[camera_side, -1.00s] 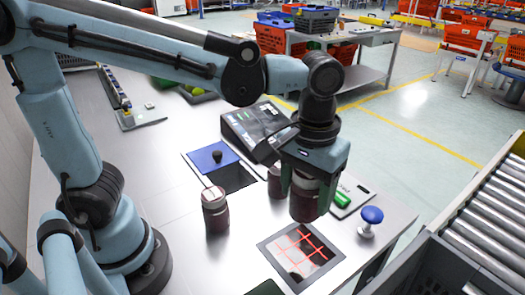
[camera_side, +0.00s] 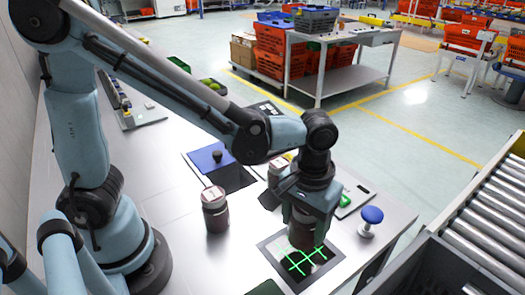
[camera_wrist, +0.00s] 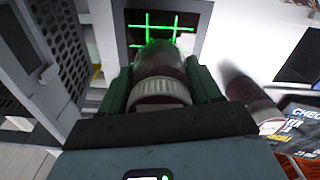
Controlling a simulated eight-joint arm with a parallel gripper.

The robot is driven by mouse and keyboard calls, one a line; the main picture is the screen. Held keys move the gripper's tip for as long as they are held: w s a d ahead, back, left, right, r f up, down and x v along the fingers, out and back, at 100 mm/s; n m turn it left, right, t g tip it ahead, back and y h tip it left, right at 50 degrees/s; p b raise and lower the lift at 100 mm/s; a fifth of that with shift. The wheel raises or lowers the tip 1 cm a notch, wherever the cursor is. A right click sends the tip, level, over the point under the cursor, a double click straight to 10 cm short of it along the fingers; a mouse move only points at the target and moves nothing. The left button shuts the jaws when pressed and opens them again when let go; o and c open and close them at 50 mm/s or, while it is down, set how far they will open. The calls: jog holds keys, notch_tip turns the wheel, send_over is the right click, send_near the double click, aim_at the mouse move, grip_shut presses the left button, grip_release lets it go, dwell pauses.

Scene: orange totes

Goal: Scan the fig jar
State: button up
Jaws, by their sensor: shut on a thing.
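My gripper (camera_side: 310,222) is shut on a dark red jar (camera_side: 303,236) with a pale lid, held upright over the scanner window (camera_side: 268,246). The scan lines (camera_side: 320,254) on the window glow green. In the wrist view the held jar (camera_wrist: 160,88) sits between the green fingers of my gripper (camera_wrist: 162,85), with the green scan grid (camera_wrist: 160,28) beyond it. I cannot read its label. Another dark jar with a pale lid (camera_side: 215,212) stands on the counter to the left. A third jar (camera_side: 276,170) is partly hidden behind my gripper.
A blue panel with a black knob (camera_side: 212,157) lies beside a dark opening. A blue-topped post (camera_side: 371,216) stands right of the scanner. A grey tote (camera_side: 430,265) and roller conveyor (camera_side: 490,225) lie further right.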

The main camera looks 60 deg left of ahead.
jog(key=shift+f, duration=0.15)
jog(key=shift+r, duration=2.3)
